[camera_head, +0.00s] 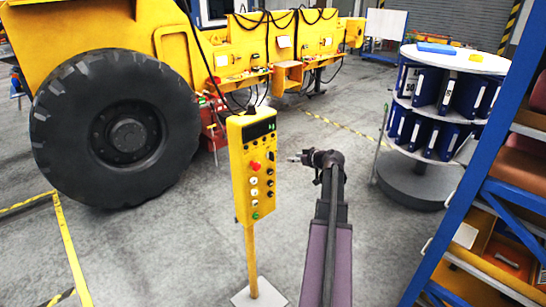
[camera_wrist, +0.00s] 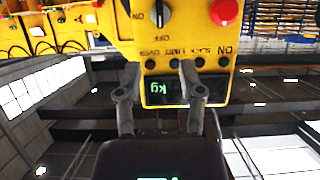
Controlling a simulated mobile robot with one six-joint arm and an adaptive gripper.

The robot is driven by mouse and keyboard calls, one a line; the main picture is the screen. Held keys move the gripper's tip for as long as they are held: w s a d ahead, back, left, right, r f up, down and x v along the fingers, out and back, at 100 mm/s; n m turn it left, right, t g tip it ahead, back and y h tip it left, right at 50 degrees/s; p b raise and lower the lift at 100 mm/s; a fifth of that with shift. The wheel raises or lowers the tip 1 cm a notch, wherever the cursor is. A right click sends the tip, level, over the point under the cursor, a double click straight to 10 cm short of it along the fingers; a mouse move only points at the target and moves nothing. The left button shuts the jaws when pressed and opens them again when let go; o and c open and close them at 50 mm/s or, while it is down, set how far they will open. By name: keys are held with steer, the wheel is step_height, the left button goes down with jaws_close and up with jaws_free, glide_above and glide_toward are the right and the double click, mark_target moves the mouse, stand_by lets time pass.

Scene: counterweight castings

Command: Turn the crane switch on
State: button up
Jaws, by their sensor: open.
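A yellow control box (camera_head: 240,185) stands upright on a yellow post, with a dark display, a red button (camera_head: 255,167) and several knobs and buttons on its face. In the wrist view the panel (camera_wrist: 200,35) appears upside down. It shows a black rotary knob (camera_wrist: 160,13) on a pale disc, the red button (camera_wrist: 224,12) and a display (camera_wrist: 173,92) reading "kg". ON and OFF lettering is near; I cannot tell surely which control is the crane switch. My gripper (camera_head: 292,159) is right of the box. Its fingers (camera_wrist: 160,72) are open, empty, and below the knob in the wrist view.
A yellow vehicle with a large black tyre (camera_head: 118,130) stands behind left. A round shelf stand (camera_head: 410,185) with blue binders is at right. A blue rack (camera_head: 470,150) fills the right edge. Grey floor (camera_head: 335,115) lies open between the box and the stand.

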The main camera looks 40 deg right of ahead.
mark_target(273, 161)
steer(key=shift+w, duration=0.15)
steer(key=b+x, duration=0.5)
steer(key=x, duration=0.8)
steer(key=shift+w+f, duration=0.15)
steer(key=shift+w, duration=0.05)
jaws_close()
